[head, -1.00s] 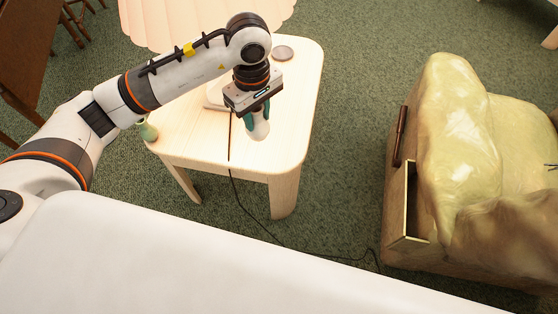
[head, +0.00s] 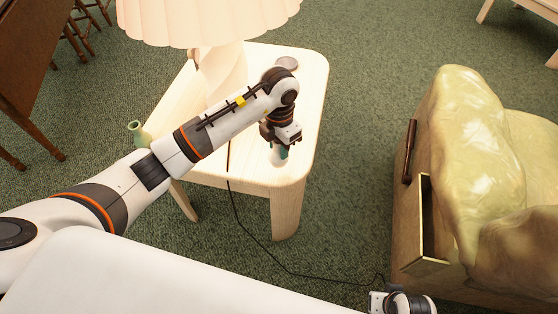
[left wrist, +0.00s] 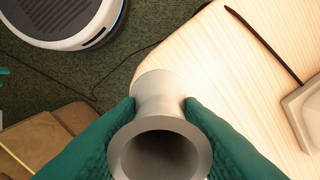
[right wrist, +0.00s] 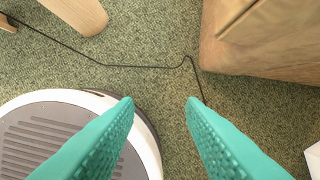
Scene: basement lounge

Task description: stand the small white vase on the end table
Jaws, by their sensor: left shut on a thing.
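The small white vase (head: 279,154) is in my left gripper (head: 280,145), over the near right part of the pale wooden end table (head: 305,130). In the left wrist view, the teal fingers (left wrist: 160,108) are shut on both sides of the vase (left wrist: 160,90), its round mouth facing the camera. The table top (left wrist: 220,60) shows beyond it; I cannot tell whether the vase's base touches it. My right gripper (head: 400,302) is at the bottom of the head view. In the right wrist view its fingers (right wrist: 160,103) are apart and empty, above the carpet.
A lamp (head: 220,70) stands on the table, with a grey disc (head: 287,63) behind. A green vase (head: 138,132) is at the table's left edge. A dark cord (head: 245,215) runs across the floor. An open drawer (head: 428,225) juts from the draped furniture at right.

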